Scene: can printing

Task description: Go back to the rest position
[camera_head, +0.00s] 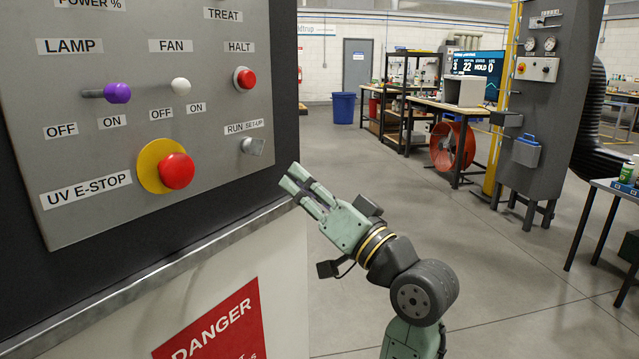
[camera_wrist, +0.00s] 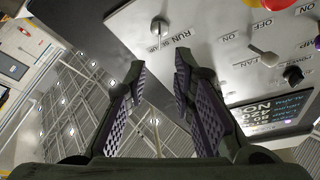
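My gripper (camera_head: 291,182) shows in the head view just right of the grey control panel (camera_head: 95,205), below the RUN SET-UP switch (camera_head: 253,146) and apart from it. The arm comes up from the lower right. In the wrist view my gripper (camera_wrist: 159,70) has its two purple-padded fingers apart, with nothing between them. The RUN switch (camera_wrist: 158,28) appears beyond the fingertips there. I cannot see any object held.
The panel carries a purple LAMP lever (camera_head: 118,93), a white FAN lever (camera_head: 181,86), a red HALT button (camera_head: 245,79) and a red E-stop (camera_head: 177,171). A metal ledge (camera_head: 170,262) runs below it. Open floor (camera_head: 480,270) lies to the right.

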